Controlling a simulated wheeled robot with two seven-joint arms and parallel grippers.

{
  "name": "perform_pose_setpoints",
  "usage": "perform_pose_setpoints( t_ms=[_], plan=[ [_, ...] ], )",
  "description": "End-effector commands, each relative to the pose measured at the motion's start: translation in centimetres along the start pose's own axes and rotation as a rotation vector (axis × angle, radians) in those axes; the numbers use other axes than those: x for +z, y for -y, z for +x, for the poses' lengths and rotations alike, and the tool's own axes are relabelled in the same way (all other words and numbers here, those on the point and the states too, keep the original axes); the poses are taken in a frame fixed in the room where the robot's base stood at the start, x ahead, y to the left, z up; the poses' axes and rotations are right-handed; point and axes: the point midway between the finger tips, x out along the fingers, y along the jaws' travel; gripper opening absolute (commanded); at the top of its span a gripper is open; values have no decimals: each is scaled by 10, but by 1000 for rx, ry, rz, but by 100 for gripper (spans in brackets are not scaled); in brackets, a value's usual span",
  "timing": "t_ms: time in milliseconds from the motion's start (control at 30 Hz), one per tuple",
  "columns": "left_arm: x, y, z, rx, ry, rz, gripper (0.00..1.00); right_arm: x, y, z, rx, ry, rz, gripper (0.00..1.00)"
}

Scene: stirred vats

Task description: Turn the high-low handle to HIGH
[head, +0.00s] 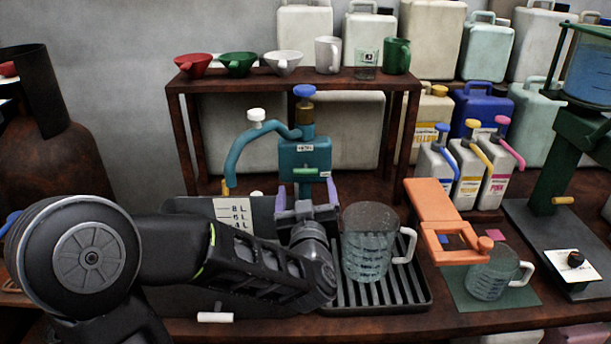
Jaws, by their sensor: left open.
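A teal dispenser (292,155) stands at the centre, with a blue top knob (304,91), a white-knobbed curved spout (256,115) and a small label too small to read surely. A short green handle (303,172) crosses its front; I cannot tell from any marking whether this is the high-low handle. My left gripper (306,195) is open and points at the dispenser, its fingertips to either side just below the green handle. I cannot tell whether it touches anything. The gripper hides the dispenser's lower part. My right gripper is not in view.
A glass jug (368,250) stands on a slotted drip tray (400,302) right of my gripper. An orange bracket (436,215) is above a smaller jug (490,278). A wooden shelf (210,82) with scoops and cups stands behind. Pump bottles (466,172) stand right.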

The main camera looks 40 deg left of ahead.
Motion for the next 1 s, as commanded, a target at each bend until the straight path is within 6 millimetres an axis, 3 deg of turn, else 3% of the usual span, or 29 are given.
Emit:
perform_pose_setpoints(
  t_ms=[433,767,1000],
  plan=[
    [1,0,61,0,-1,2,84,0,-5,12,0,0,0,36],
    [0,0,66,0,0,1,84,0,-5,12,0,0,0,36],
    [0,0,66,0,0,1,66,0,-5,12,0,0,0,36]
  ],
)
